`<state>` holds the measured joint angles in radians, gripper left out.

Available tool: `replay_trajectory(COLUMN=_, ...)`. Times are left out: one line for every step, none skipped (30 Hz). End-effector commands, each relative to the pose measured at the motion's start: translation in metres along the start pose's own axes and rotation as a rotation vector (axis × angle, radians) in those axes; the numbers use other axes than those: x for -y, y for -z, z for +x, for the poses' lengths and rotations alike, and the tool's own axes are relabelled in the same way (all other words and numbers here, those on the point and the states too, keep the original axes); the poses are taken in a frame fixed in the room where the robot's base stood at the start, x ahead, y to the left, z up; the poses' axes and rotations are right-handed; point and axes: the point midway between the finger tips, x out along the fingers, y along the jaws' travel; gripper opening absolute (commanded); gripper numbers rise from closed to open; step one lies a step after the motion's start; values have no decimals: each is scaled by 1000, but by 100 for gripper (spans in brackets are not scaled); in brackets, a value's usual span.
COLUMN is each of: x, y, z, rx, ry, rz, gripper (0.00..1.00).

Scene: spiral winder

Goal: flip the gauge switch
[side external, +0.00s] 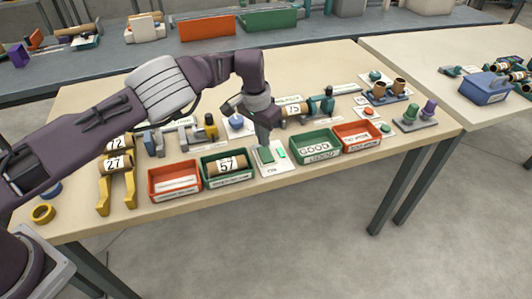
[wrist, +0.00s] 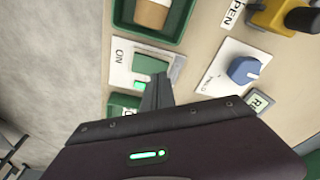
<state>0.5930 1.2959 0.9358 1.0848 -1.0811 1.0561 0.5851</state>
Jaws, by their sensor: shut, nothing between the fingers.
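A switch with a green rocker (side external: 266,156) sits on a white plate at the table's front, between two green bins. In the wrist view the rocker (wrist: 150,64) is beside the lettering "ON", and a small bright green patch (wrist: 140,86) is lit near it. My gripper (side external: 266,143) is shut and empty, pointing down just above the switch plate. In the wrist view its fingertips (wrist: 156,82) overlap the plate's edge beside the green patch. I cannot tell whether the fingertips touch the rocker. They hide part of the plate.
A green bin (side external: 212,181) with a roll marked 57 is left of the switch; a green bin (side external: 304,157) marked GOOD is right. A blue knob (side external: 236,122) on a white plate stands behind, as does a roll marked 75 (side external: 294,109). A red bin (side external: 173,196) is farther left.

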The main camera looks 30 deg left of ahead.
Motion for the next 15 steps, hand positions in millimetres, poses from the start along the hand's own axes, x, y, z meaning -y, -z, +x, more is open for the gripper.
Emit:
replay_trajectory(x=0, y=0, z=0, rx=0, ry=0, rz=0, gripper=0)
replay_trajectory(x=0, y=0, z=0, rx=0, ry=0, rz=0, gripper=0)
replay_trajectory(x=0, y=0, z=0, rx=0, ry=0, rz=0, gripper=0)
replay_trajectory(x=0, y=0, z=0, rx=0, ry=0, rz=0, gripper=0)
replay_trajectory(x=0, y=0, z=0, rx=0, ry=0, rz=0, gripper=0)
replay_trajectory(x=0, y=0, z=0, rx=0, ry=0, rz=0, gripper=0)
replay_trajectory(x=0, y=0, z=0, rx=0, ry=0, rz=0, gripper=0)
replay_trajectory(x=0, y=0, z=1, rx=0, ry=0, rz=0, gripper=0)
replay_trajectory(x=0, y=0, z=1, rx=0, ry=0, rz=0, gripper=0)
replay_trajectory(x=0, y=0, z=2, rx=0, ry=0, rz=0, gripper=0)
replay_trajectory(x=0, y=0, z=2, rx=0, ry=0, rz=0, gripper=0)
replay_trajectory(x=0, y=0, z=3, rx=0, ry=0, rz=0, gripper=0)
replay_trajectory(x=0, y=0, z=3, rx=0, ry=-1, rz=0, gripper=0)
replay_trajectory(x=0, y=-1, z=4, rx=0, ry=-1, rz=0, gripper=0)
replay_trajectory(x=0, y=-1, z=4, rx=0, ry=-1, rz=0, gripper=0)
